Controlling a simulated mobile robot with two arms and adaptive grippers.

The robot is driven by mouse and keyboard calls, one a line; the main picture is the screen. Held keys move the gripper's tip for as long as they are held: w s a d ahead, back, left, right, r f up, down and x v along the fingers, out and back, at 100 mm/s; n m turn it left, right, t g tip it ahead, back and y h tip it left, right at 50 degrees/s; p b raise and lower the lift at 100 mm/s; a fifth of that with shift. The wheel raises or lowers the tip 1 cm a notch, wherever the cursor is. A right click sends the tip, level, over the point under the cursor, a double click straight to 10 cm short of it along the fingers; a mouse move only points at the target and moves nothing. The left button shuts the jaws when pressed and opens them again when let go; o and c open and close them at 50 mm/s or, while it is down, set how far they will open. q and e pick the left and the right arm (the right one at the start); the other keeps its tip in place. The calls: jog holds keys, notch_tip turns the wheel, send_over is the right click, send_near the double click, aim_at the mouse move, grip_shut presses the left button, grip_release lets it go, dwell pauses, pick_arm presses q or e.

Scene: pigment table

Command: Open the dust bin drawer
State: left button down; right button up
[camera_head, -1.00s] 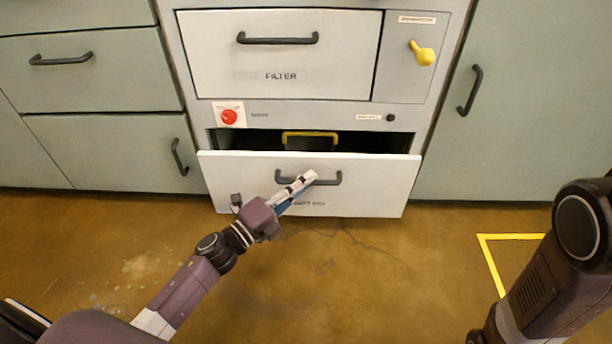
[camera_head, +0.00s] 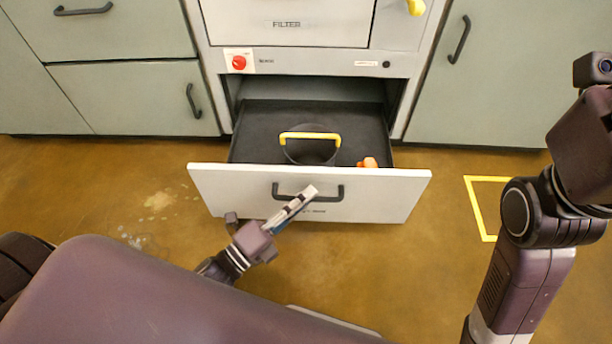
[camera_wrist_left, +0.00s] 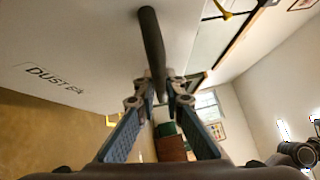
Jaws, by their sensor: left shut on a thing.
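The dust bin drawer (camera_head: 225,190) has a white front and is pulled well out of the cabinet. Its dark interior shows from above. Inside it stand a dark round bin with a yellow handle (camera_head: 310,136) and a small orange thing (camera_head: 368,162). My left gripper (camera_head: 305,196) is shut on the drawer's dark handle (camera_head: 335,193). In the left wrist view both fingers close around the handle bar (camera_wrist_left: 152,45), beside the drawer front lettered DUST BIN (camera_wrist_left: 55,80). My right arm shows at the right edge, but its gripper is not visible.
The filter drawer (camera_head: 285,12) above is shut. A red button (camera_head: 239,62) sits on the panel between them. Green cabinets (camera_head: 135,95) flank the unit. The brown floor in front is open, with a yellow marking (camera_head: 482,179) at right.

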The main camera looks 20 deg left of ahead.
pick_arm(q)
jog(key=shift+s+d, duration=0.2)
jog(key=shift+s, duration=0.55)
jog(key=c, duration=2)
grip_release()
jog(key=v, duration=1.2)
jog(key=shift+r, duration=0.1)
